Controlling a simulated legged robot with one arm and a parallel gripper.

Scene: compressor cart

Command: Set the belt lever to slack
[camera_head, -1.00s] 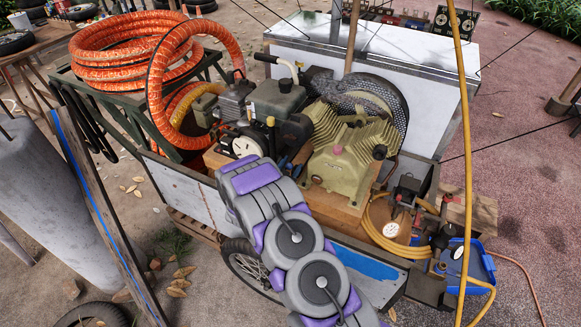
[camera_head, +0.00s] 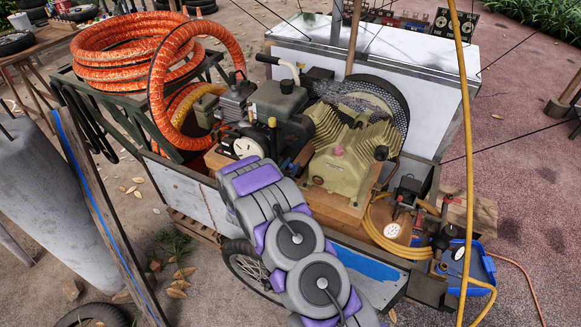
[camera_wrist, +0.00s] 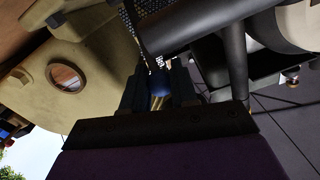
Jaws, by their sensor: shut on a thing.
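In the wrist view, the dark fingers of my gripper (camera_wrist: 158,90) are shut around a small blue piece, which I take to be the handle of the belt lever (camera_wrist: 160,76). Brass-coloured metal shows just below it between the fingers. In the head view, a small blue piece (camera_head: 285,164) shows between the engine and the tan compressor, just beyond the end of my purple and grey arm. My arm hides the gripper there. The lever's pivot and its exact angle cannot be made out.
The tan compressor (camera_head: 345,150) stands right of my arm, with the mesh belt guard (camera_head: 385,95) behind. Orange hose (camera_head: 125,55) lies coiled at the back left. Room around the handle is tight.

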